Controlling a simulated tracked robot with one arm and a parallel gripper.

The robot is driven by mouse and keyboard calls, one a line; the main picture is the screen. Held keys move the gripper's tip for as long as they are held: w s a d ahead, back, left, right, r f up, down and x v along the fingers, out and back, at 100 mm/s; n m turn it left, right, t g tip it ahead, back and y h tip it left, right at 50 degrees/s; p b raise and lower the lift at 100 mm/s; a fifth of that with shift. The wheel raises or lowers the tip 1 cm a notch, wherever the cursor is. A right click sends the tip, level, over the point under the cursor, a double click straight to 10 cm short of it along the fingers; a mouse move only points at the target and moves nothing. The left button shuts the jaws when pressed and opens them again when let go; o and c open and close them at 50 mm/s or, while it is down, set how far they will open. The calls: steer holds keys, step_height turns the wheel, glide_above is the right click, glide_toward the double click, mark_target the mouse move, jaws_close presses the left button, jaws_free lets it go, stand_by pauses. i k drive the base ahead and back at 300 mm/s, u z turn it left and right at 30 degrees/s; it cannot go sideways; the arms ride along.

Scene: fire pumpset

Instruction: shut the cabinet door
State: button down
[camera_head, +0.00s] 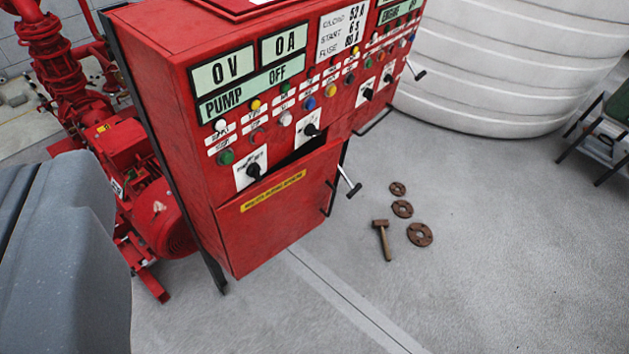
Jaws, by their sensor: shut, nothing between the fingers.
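The red control cabinet (165,55) stands at upper centre, tilted in the picture. Its lower front door (275,208), red with a yellow label strip, is ajar. A dark gap shows along its top, wider toward the right. A dark pull handle (329,198) is at its right edge. My gripper is not in view. A large grey shape fills the lower left, probably part of my arm.
Red pump machinery (150,205) stands left of the cabinet. A large white ribbed tank (500,65) is behind at right, with a dark-legged stand (605,125) beside it. A hammer (382,240) and several rusty flanges (420,234) lie on the floor. The floor before the door is clear.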

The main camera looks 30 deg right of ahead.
mark_target(265, 218)
steer(key=z, duration=0.35)
steer(key=i, duration=0.85)
steer(key=z, duration=0.65)
